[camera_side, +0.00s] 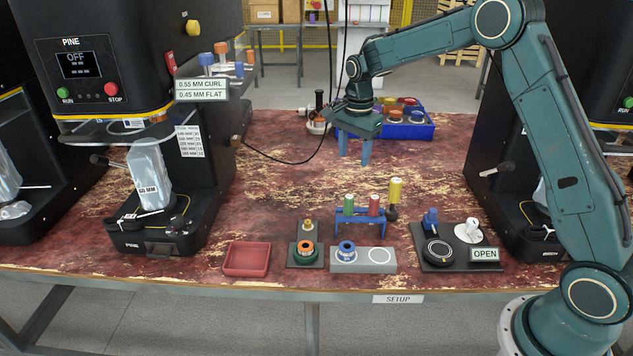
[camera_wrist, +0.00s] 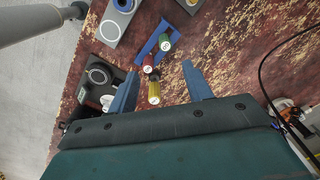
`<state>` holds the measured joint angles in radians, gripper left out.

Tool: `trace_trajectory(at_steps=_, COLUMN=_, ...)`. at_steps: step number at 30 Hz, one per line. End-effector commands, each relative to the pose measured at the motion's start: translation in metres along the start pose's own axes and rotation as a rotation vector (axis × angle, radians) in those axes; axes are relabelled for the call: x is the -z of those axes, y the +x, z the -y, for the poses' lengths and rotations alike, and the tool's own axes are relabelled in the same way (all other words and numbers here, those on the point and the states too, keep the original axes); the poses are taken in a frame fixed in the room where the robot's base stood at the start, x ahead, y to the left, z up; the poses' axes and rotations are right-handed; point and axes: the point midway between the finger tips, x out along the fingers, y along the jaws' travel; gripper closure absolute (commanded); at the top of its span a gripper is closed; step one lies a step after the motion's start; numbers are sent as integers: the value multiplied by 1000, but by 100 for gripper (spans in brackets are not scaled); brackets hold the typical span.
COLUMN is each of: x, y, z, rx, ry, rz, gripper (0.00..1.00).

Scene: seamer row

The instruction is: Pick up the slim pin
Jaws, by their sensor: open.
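A blue rack (camera_side: 357,220) holds a green-topped pin (camera_side: 348,204) and a red-topped pin (camera_side: 374,205), both upright. A yellow-topped pin (camera_side: 395,190) stands upright in a dark holder to the right of the rack. I cannot tell for sure which one is the slim pin. My gripper (camera_side: 353,150) is open and empty, above the table behind the rack, apart from all the pins. In the wrist view the yellow top (camera_wrist: 154,92) shows between the fingers, with the red top (camera_wrist: 148,69) and green top (camera_wrist: 165,44) beyond.
A red tray (camera_side: 247,259), a dark block with a green ring (camera_side: 305,253), a grey block with a blue ring (camera_side: 346,254) and a black plate marked OPEN (camera_side: 447,264) line the front edge. A blue bin (camera_side: 405,129) stands behind my gripper. Black machines flank the table.

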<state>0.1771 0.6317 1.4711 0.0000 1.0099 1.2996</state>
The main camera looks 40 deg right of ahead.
Motion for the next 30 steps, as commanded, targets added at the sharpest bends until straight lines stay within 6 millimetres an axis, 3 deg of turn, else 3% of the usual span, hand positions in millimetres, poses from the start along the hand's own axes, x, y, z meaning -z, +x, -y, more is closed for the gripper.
trace_trajectory(at_steps=6, x=9, y=26, z=11, rx=-26, ry=84, rz=6, gripper=50)
trace_trajectory(at_steps=20, x=10, y=42, z=11, rx=-30, ry=95, rz=7, gripper=50)
trace_trajectory(at_steps=30, x=10, y=91, z=9, rx=-31, ry=94, rz=7, gripper=50)
